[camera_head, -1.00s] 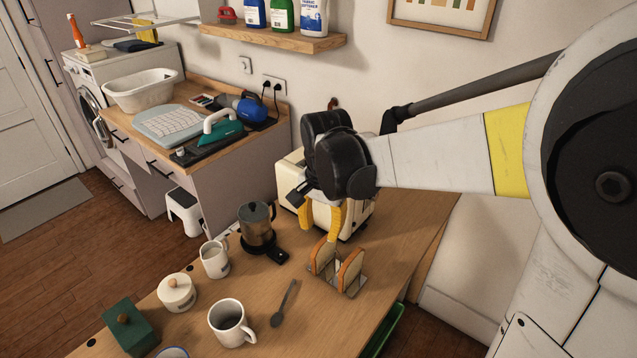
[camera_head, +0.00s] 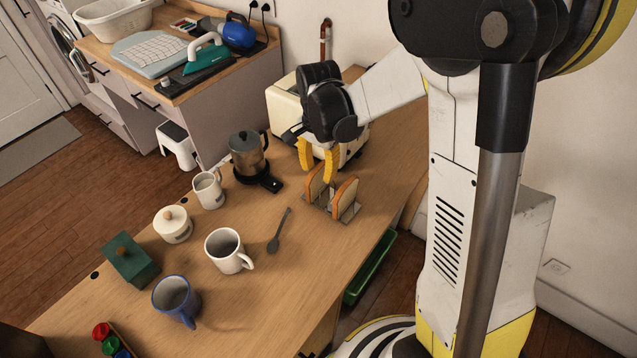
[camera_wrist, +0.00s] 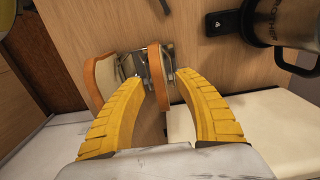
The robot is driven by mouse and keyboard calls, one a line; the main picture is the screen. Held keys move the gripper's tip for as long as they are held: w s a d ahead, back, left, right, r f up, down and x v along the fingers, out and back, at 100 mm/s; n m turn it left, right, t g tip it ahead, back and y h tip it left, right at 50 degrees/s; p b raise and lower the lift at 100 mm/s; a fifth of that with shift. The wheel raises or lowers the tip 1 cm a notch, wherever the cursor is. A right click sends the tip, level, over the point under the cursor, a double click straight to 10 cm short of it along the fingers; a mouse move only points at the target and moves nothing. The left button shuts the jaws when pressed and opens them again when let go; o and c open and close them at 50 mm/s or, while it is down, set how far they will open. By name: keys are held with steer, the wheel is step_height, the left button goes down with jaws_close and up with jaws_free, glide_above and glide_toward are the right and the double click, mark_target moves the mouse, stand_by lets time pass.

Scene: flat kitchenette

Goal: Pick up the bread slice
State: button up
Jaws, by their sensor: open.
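Two bread slices stand upright in a small metal rack (camera_head: 320,207) on the wooden counter. In the head view one slice (camera_head: 314,184) is at the left and the other (camera_head: 345,197) at the right. My gripper (camera_head: 318,166) is open, its yellow fingers pointing down just behind and above the rack. In the wrist view my gripper (camera_wrist: 150,88) spreads its fingers toward the slices. One slice (camera_wrist: 157,75) lies between the fingertips in the picture, and the other (camera_wrist: 100,82) is near the left fingertip. I cannot tell whether a finger touches bread.
A cream toaster (camera_head: 284,101) stands close behind my gripper. A kettle (camera_head: 248,155) on a black base is left of the rack. A spoon (camera_head: 279,230), a white mug (camera_head: 228,250) and a blue-rimmed mug (camera_head: 176,301) are nearer. A green tray (camera_head: 370,267) sits below the counter edge.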

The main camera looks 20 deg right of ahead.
step_height(320, 180, down, 2)
steer(key=shift+r, duration=0.1)
jaws_close()
